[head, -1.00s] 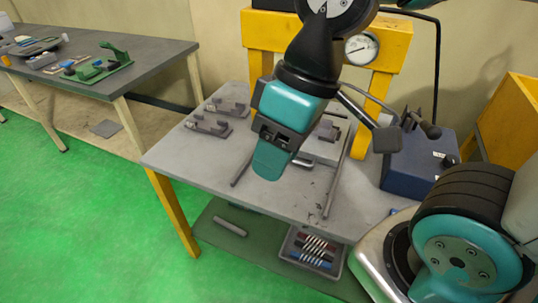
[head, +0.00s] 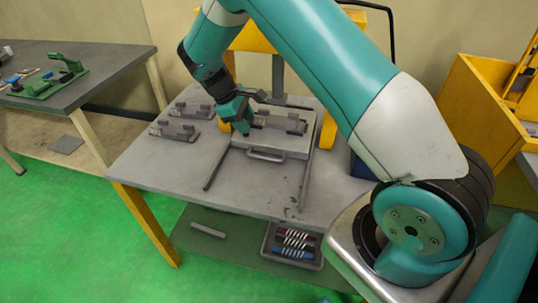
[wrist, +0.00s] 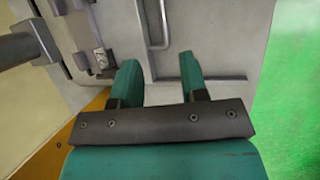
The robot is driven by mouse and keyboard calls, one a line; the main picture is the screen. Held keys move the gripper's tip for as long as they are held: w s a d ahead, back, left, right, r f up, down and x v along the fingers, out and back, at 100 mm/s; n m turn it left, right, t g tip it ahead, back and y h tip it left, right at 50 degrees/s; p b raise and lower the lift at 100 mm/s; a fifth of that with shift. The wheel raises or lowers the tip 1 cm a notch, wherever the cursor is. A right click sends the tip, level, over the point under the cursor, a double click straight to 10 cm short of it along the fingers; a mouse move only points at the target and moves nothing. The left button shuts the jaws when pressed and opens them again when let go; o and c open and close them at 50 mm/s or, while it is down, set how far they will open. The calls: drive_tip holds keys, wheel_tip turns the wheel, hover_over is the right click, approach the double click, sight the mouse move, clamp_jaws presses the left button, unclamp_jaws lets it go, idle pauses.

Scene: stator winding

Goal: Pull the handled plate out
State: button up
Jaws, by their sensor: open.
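The handled plate (head: 288,143) is a flat light grey slab on the table, between two dark rails. Its handle (head: 266,157), a grey bar, is on the front edge. A grey fixture (head: 280,122) is on the plate. My gripper (head: 245,130) is low over the plate's left part, behind and left of the handle. In the wrist view my gripper (wrist: 159,66) is open, with nothing seen between its two teal fingers. The handle (wrist: 153,45) shows just beyond the fingertips there. I cannot tell whether the fingers touch the plate.
The left rail (head: 216,166) and right rail (head: 305,180) run toward the table's front. Grey fixtures (head: 175,131) sit on the left of the table (head: 150,165). A yellow press frame (head: 329,128) stands behind. A bin of coils (head: 293,243) is on the lower shelf. The table's front is clear.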

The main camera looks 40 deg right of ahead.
sight(271, 158)
drive_tip(key=p+x, duration=0.3)
drive_tip(key=x, duration=1.3)
drive_tip(key=shift+s+f+p, duration=0.15)
drive_tip(key=shift+f+p, duration=0.05)
drive_tip(key=shift+p, duration=0.1)
clamp_jaws()
